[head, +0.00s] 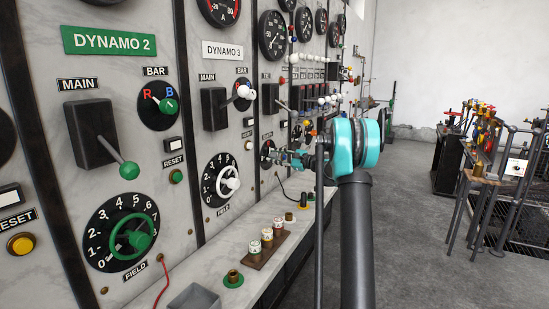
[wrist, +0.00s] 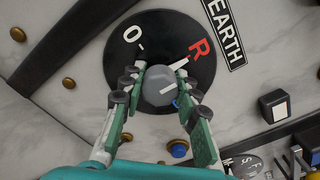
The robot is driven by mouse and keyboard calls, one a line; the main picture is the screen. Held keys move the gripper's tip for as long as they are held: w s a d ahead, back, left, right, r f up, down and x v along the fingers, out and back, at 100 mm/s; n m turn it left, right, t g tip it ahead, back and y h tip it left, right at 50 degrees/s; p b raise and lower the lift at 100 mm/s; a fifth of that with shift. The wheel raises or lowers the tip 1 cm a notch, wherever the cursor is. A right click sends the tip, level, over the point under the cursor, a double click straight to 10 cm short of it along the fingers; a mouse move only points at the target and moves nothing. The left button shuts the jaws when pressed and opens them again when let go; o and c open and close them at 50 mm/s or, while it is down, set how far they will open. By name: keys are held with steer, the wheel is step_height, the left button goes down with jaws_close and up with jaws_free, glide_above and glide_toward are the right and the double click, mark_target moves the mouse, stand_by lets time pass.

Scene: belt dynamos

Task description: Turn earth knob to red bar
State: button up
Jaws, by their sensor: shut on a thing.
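The earth knob (wrist: 160,86) is a grey round knob at the middle of a black dial (wrist: 125,67) under the EARTH label (wrist: 223,33) in the wrist view. In the head view my gripper (head: 283,156) reaches the panel, and the knob is mostly hidden there.
In the wrist view, a blue button (wrist: 178,149) lies below the dial and a square switch (wrist: 274,105) to its right. In the head view, a marble ledge (head: 214,270) with a fuse block (head: 265,249) runs below the panel. The floor (head: 412,235) at right is open before lever stands.

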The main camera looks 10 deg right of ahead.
steer(key=o, duration=1.2)
steer(key=shift+c, duration=0.2)
steer(key=v, duration=1.2)
steer(key=shift+d, duration=0.1)
